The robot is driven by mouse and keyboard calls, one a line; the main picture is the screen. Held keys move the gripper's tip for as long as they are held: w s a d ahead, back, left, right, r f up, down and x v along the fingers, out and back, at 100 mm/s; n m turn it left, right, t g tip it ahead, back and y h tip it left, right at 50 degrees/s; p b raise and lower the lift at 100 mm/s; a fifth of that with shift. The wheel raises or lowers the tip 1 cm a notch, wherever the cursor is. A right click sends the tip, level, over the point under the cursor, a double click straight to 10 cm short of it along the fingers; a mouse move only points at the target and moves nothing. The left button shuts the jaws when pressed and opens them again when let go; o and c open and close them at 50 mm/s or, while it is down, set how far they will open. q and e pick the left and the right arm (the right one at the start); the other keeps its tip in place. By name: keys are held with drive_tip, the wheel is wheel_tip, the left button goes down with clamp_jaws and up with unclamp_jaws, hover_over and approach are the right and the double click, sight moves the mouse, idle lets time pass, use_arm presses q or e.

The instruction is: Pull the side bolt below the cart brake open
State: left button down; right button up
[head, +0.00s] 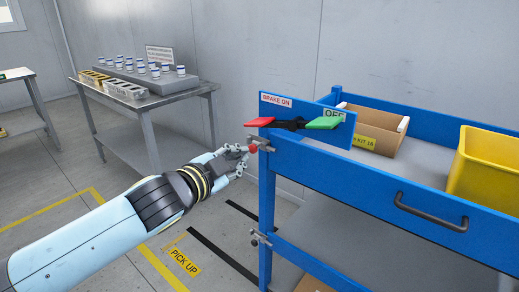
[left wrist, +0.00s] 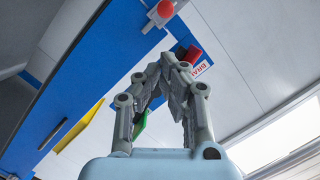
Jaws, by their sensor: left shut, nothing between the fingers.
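The blue cart (head: 390,190) stands at the right in the head view. Its brake plate carries a lever with a red paddle (head: 260,122) at BRAKE ON and a green paddle (head: 324,123) at OFF. Just below the red paddle, a grey side bolt (head: 265,145) with a red ball knob (head: 253,148) sits at the corner post. My left gripper (head: 244,151) is shut and empty beside the knob. In the left wrist view, the fingers (left wrist: 170,65) are closed together and the red knob (left wrist: 166,9) shows beyond their tips, apart from them in the picture. My right gripper is out of view.
A second grey fitting (head: 259,238) sits lower on the same post. The cart holds a cardboard box (head: 374,130) and a yellow bin (head: 485,165). A grey table (head: 150,104) with several small jars stands behind. The floor left of the cart is clear, with a PICK UP marking (head: 184,261).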

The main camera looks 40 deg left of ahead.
use_arm(q)
drive_tip(key=shift+a, duration=0.1)
drive_tip(key=w, duration=0.3)
drive_tip(key=w+f, duration=0.1)
drive_tip(key=w, duration=0.2)
drive_tip(key=w+a+f+p, duration=0.1)
drive_tip(key=w, duration=0.3)
drive_tip(key=shift+a, duration=0.1)
idle(0.3)
drive_tip(key=a, duration=0.4)
drive_tip(key=shift+w+a+p, duration=0.15)
drive_tip(key=shift+a+p, duration=0.1)
drive_tip(key=shift+p, duration=0.1)
